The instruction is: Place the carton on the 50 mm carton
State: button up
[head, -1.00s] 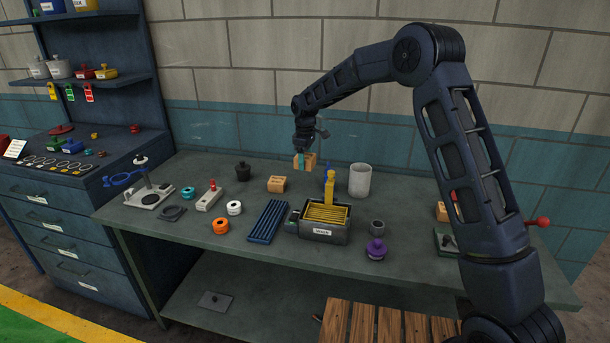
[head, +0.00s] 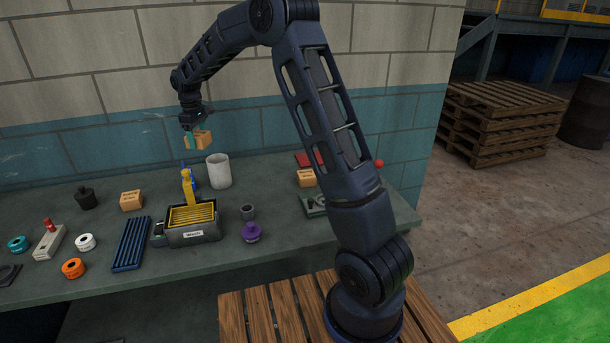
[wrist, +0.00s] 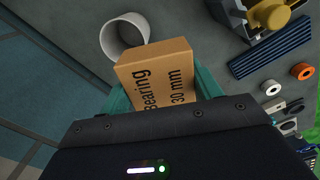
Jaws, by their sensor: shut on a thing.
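My gripper (head: 189,138) is shut on a tan carton (head: 203,141) and holds it in the air, above the back of the bench near the grey cup. In the wrist view this carton (wrist: 158,75) reads "Bearing 30 mm" and sits between the teal fingers. A second tan carton (head: 131,201) stands on the bench to the left of the yellow-slatted box. A third tan carton (head: 306,178) stands on the right part of the bench, close beside my arm in the picture. The labels on both standing cartons are too small to read, so I cannot tell which is 50 mm.
A grey cup (head: 218,171) stands below and right of the held carton. A yellow-slatted box (head: 193,234), a blue ribbed tray (head: 131,244), a purple knob (head: 251,232) and a small grey ring (head: 248,212) are nearby. A red object (head: 303,160) lies behind the right carton.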

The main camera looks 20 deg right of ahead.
jog(key=w+d+r+m, duration=0.15)
jog(key=d+m, duration=0.45)
jog(key=d, duration=1.6)
jog(key=r+m, duration=0.1)
jog(key=m, duration=0.5)
send_over(307, 174)
notch_tip(307, 174, down, 20)
jog(key=shift+w+r, duration=0.1)
jog(key=shift+r, duration=0.1)
jog(key=shift+f, duration=0.15)
jog(key=o, duration=1)
jog(key=shift+o, duration=0.2)
